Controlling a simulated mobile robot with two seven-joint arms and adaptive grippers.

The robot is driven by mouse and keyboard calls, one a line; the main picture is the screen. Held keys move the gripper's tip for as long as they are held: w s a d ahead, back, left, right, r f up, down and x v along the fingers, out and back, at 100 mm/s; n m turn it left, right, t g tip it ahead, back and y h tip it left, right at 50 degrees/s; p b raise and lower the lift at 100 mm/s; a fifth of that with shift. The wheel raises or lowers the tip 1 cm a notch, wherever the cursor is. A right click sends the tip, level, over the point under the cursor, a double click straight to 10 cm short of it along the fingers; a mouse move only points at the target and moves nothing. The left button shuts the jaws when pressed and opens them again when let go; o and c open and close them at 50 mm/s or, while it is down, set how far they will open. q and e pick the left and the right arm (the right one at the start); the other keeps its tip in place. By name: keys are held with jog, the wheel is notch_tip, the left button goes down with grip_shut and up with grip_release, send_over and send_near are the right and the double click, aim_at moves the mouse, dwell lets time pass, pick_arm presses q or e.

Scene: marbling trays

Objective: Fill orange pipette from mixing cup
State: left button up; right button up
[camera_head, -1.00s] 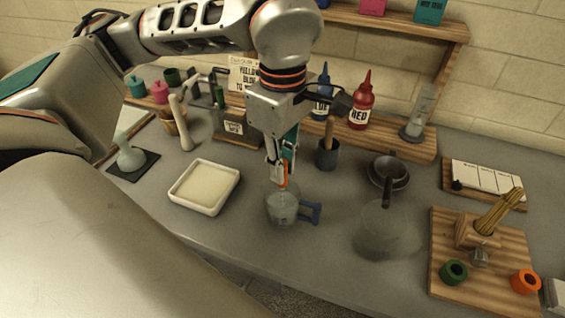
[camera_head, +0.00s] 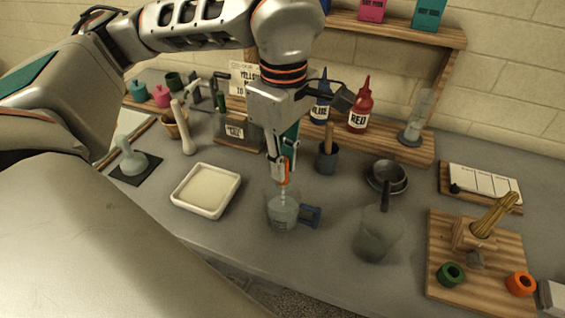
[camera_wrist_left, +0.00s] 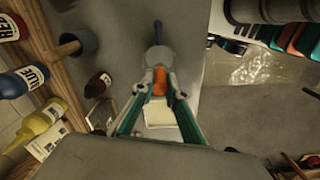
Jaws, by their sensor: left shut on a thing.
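The orange pipette (camera_head: 286,176) is gripped by its orange bulb, and its pale stem points down. The mixing cup (camera_head: 283,214) is clear with a blue handle on its right and stands on the grey bench. My left gripper (camera_head: 284,163) is above the cup, shut on the pipette. The stem's lower end reaches the cup's mouth; how deep it sits is hard to tell. In the left wrist view the orange bulb (camera_wrist_left: 160,83) sits between the fingers, in front of the cup (camera_wrist_left: 159,57). My right gripper is not in view.
A shallow cream tray (camera_head: 206,211) lies left of the cup. A clear jug (camera_head: 378,240) stands to the right, near a dark bowl (camera_head: 398,184). A grey pot (camera_head: 327,160) and the red bottle (camera_head: 360,108) stand behind. A wooden board (camera_head: 440,265) is at far right.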

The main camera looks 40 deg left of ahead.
pick_arm(q)
jog(key=shift+r+p, duration=2.2)
jog(key=shift+r, duration=1.3)
jog(key=shift+r+p, duration=0.55)
jog(key=shift+f, duration=0.1)
